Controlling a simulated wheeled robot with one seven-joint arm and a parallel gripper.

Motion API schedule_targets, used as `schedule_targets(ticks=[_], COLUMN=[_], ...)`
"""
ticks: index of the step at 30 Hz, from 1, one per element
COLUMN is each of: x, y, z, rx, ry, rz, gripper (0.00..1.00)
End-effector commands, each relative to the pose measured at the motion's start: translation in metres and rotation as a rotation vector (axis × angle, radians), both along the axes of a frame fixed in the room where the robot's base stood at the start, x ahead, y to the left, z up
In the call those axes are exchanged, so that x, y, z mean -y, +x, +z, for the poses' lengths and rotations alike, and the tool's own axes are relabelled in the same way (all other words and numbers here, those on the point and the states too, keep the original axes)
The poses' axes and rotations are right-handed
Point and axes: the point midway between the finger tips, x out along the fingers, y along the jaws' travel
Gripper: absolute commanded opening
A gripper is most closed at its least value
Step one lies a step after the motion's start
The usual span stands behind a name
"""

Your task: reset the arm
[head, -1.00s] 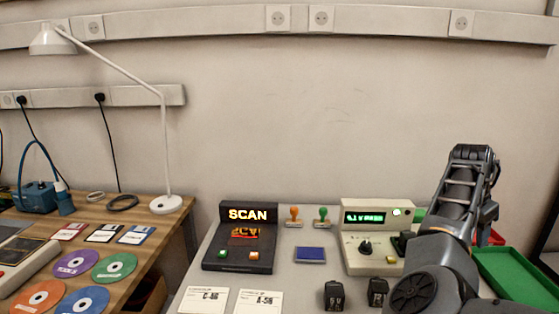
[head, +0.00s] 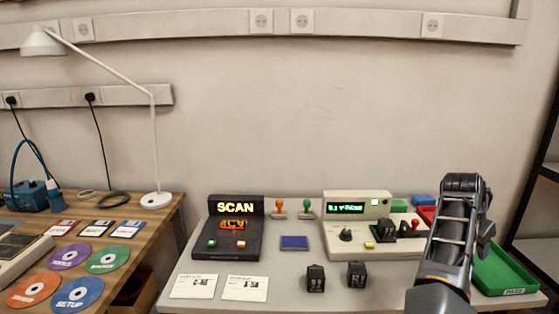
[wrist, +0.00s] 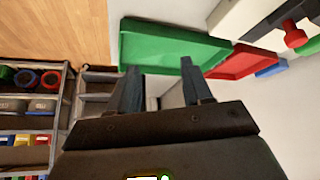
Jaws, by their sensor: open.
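My arm rises at the right of the head view, in front of the right end of the grey table (head: 200,270); its gripper end cannot be made out there. In the wrist view my gripper (wrist: 160,85) is open, with two dark fingers apart and nothing between them. Beyond the fingers lie a green tray (wrist: 165,45) and a red tray (wrist: 245,62). The green tray also shows in the head view (head: 505,277), partly hidden by my arm.
A black SCAN device (head: 225,245), a beige tester (head: 340,243), two stamps and two dark blocks stand on the table. A wooden desk (head: 140,228) with discs and a lamp (head: 155,140) is at left. A shelf (wrist: 35,110) with spools shows in the wrist view.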

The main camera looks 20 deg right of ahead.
Motion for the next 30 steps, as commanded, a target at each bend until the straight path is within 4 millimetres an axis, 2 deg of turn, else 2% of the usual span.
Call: schedule_targets(ticks=[10, 16, 23, 30], x=[0.02, 0.01, -0.027, -0.09], y=[-0.051, -0.083, -0.119, -0.164], z=[-0.044, -0.065, -0.086, -0.105], rx=[-0.034, -0.042, -0.028, 0.023], ry=[-0.27, -0.442, -0.588, -0.675], rz=[0.182, 0.369, 0.613, 0.875], gripper=[0.49, 0.49, 0.49, 0.49])
